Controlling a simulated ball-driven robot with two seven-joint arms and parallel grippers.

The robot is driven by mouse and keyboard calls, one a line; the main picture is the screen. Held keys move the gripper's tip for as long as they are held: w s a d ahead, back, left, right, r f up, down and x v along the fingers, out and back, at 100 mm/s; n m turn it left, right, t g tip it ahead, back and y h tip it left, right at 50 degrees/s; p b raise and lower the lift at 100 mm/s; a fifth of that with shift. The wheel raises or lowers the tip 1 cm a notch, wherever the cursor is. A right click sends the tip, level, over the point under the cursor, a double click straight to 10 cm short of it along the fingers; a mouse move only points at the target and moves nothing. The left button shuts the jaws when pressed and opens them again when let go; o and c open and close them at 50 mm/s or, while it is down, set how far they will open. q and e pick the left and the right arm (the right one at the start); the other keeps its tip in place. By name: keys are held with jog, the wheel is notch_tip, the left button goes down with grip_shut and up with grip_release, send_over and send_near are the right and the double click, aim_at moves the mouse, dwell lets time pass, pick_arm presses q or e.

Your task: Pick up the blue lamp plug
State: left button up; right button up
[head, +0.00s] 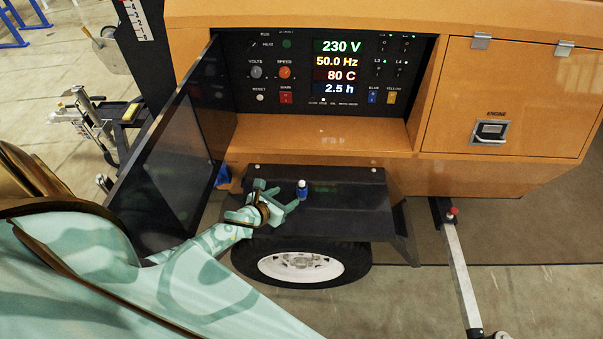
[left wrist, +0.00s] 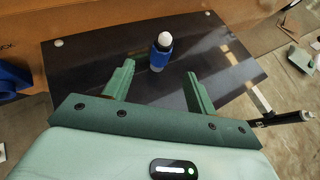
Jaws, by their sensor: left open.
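The blue lamp plug (head: 302,189) stands upright on the black fender shelf (head: 350,205) above the wheel. In the left wrist view the plug (left wrist: 161,52) shows a white rounded top and a blue body, just beyond and between my fingertips. My left gripper (head: 284,195) is open and empty, just left of the plug. In the left wrist view the gripper (left wrist: 158,70) has its two green fingers spread apart, with a gap to the plug. My right gripper is in neither view.
An orange generator housing (head: 500,100) stands behind the shelf, with a lit control panel (head: 337,70) and an open dark door (head: 165,150) on the left. A blue object (head: 223,175) hangs by the door's lower edge. The shelf right of the plug is clear.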

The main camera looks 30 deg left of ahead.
aim_at(298, 191)
pick_arm(q)
jog(key=b+x, duration=0.1)
jog(key=x, duration=0.2)
jog(key=b+x, duration=0.1)
jog(key=x, duration=0.2)
jog(key=shift+f+b, duration=0.4)
jog(key=shift+f, duration=0.05)
jog(key=shift+w+f, duration=0.1)
jog(key=shift+w, duration=0.25)
jog(key=b+x, duration=0.1)
jog(key=x, duration=0.1)
jog(key=b+x, duration=0.2)
jog(key=x, duration=0.1)
jog(key=shift+d, duration=0.25)
jog(key=shift+w, duration=0.25)
jog(key=c, duration=0.9)
jog(key=shift+c, duration=1)
